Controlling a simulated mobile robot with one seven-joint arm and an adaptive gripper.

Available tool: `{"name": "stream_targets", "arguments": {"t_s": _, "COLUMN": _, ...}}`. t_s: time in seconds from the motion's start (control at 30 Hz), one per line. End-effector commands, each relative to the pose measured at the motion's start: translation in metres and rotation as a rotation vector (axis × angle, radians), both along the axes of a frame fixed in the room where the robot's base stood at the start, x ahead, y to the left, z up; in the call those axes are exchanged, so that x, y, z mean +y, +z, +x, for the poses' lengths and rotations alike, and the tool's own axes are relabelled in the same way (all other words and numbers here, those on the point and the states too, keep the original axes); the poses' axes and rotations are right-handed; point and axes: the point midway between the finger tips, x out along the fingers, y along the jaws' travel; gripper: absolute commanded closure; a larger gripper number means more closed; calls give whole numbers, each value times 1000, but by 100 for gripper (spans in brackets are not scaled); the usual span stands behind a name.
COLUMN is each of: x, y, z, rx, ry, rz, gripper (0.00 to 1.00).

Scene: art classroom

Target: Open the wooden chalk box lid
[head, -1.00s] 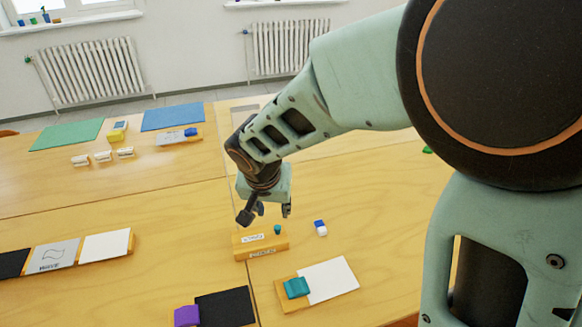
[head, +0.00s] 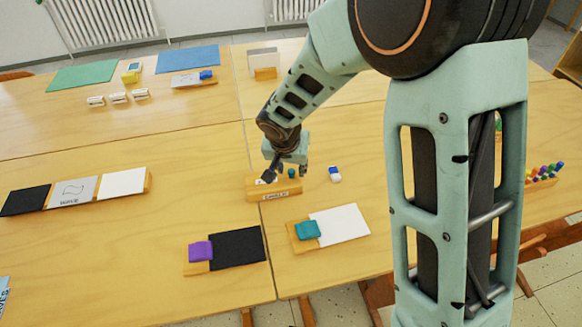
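The wooden chalk box (head: 258,193) sits near the middle of the table, with a printed label on its front. A small teal knob (head: 291,173) stands up on its top, towards the right end. The lid looks closed. My gripper (head: 286,175) is above the box, pointing down, its two dark fingers apart. One finger is over the left part of the box top and the other is near the knob's right side. I cannot tell whether either finger touches the box or the knob.
A blue-and-white eraser (head: 334,174) lies right of the box. In front are boards with a teal cloth (head: 307,230) and a purple cloth (head: 200,251). Sample cards (head: 75,191) lie left. A rack of coloured pegs (head: 542,174) stands far right.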

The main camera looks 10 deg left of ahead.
Motion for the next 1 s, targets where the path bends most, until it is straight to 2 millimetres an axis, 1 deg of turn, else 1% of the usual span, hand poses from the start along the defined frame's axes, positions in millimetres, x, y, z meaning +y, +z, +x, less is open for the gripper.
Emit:
{"name": "stream_targets", "arguments": {"t_s": 0.17, "x": 0, "y": 0, "z": 0, "rx": 0, "ry": 0, "rz": 0, "gripper": 68}}
{"name": "stream_targets", "arguments": {"t_s": 0.47, "x": 0, "y": 0, "z": 0, "rx": 0, "ry": 0, "rz": 0, "gripper": 100}}
{"name": "stream_targets", "arguments": {"t_s": 0.83, "x": 1, "y": 0, "z": -1, "rx": 0, "ry": 1, "rz": 0, "gripper": 100}}
{"name": "stream_targets", "arguments": {"t_s": 0.93, "x": 10, "y": -3, "z": -3, "rx": -2, "ry": 3, "rz": 0, "gripper": 100}}
{"name": "stream_targets", "arguments": {"t_s": 1.0, "x": 21, "y": -5, "z": -7, "rx": -3, "ry": 4, "rz": 0, "gripper": 100}}
